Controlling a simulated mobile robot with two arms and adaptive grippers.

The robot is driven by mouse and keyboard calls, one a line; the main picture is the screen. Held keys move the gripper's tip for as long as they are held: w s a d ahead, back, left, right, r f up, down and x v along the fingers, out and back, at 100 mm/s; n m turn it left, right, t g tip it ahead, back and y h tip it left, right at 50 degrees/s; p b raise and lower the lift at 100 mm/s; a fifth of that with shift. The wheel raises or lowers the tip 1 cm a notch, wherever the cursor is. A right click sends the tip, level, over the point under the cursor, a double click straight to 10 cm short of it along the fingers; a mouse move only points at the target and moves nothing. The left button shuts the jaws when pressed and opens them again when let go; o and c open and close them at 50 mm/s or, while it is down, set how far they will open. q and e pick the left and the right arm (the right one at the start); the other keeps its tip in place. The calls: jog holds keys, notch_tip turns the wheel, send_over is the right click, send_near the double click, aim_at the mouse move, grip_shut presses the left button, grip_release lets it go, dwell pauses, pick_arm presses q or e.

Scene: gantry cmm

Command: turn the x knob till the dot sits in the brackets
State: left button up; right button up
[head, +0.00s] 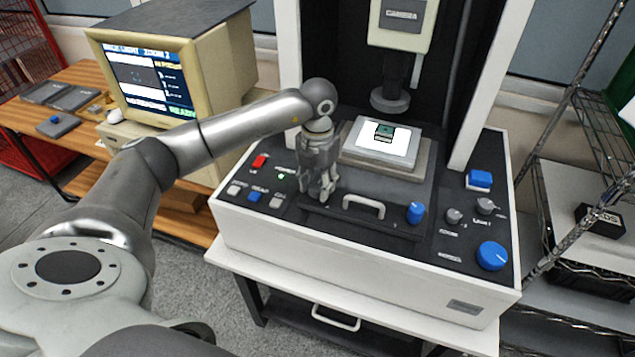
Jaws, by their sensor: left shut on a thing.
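My left gripper (322,192) reaches down to the front panel of the measuring machine, just left of the white handle (363,207). Its fingers are shut on a knob there, taken as the x knob, which the fingers almost wholly hide. The monitor (150,75) at the upper left shows a dark picture window (138,76) with small faint marks. They are too small to tell where the dot sits against the brackets. My right gripper is not in view.
A blue knob (415,213) stands right of the handle. Grey knobs (454,216), a large blue knob (492,256) and a blue block (479,180) are farther right. Buttons and a red switch (260,162) lie left of my gripper. The stage (366,139) holds a small green part (385,132).

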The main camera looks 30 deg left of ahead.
aim_at(318, 185)
pick_arm(q)
jog(key=o, duration=1)
notch_tip(318, 185, up, 12)
dwell(0.6)
